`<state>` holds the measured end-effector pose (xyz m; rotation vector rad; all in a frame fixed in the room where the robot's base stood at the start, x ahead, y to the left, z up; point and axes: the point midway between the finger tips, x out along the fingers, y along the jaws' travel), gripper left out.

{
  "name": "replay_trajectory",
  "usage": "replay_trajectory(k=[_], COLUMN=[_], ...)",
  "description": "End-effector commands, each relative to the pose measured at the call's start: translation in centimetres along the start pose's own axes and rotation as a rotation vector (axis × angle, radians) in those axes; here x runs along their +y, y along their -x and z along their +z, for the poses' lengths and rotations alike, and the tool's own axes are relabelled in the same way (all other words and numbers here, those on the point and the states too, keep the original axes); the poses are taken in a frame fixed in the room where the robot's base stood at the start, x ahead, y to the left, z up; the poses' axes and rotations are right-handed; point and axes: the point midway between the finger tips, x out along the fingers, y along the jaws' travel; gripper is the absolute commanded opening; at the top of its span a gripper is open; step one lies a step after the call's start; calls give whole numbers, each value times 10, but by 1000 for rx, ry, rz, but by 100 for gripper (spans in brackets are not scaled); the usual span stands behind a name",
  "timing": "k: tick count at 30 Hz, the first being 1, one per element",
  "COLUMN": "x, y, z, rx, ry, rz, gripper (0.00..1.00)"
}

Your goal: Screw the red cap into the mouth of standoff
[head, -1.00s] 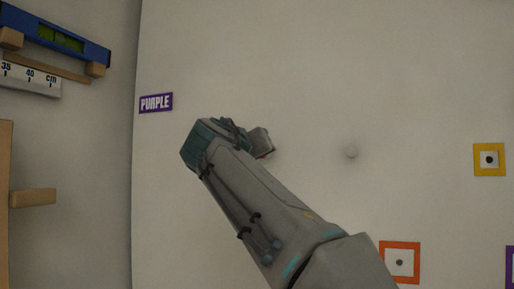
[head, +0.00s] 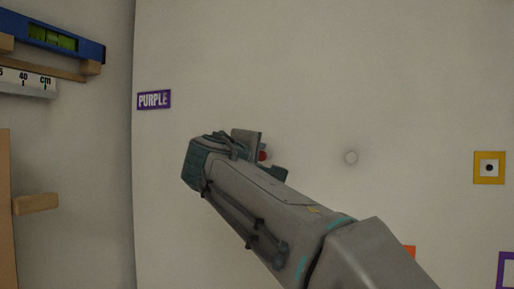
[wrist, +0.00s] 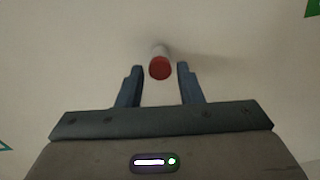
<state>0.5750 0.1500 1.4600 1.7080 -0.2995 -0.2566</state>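The red cap (wrist: 160,68) sits at the end of a pale standoff (wrist: 160,50) that juts from the wall. How deep the cap sits in the mouth cannot be told. My gripper (wrist: 161,72) is open, with one finger on each side of the cap and a visible gap at both sides. In the head view the cap (head: 262,155) shows as a small red patch between the fingers of my gripper (head: 261,155). My arm and fingers hide the standoff there.
A pale round knob (head: 351,157) is on the wall to the right. A yellow-framed square (head: 489,168) and a PURPLE label (head: 154,100) are on the wall. A blue spirit level (head: 50,38) and a ruler (head: 25,82) are at upper left.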

Motion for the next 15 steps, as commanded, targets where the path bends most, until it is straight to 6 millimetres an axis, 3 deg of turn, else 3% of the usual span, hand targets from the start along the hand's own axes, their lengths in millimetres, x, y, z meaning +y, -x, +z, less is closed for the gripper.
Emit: replay_trajectory(k=[5, 15], x=[3, 2], y=[0, 0], z=[0, 0], rx=[0, -2], ry=[102, 510], rz=[0, 0], gripper=[33, 33])
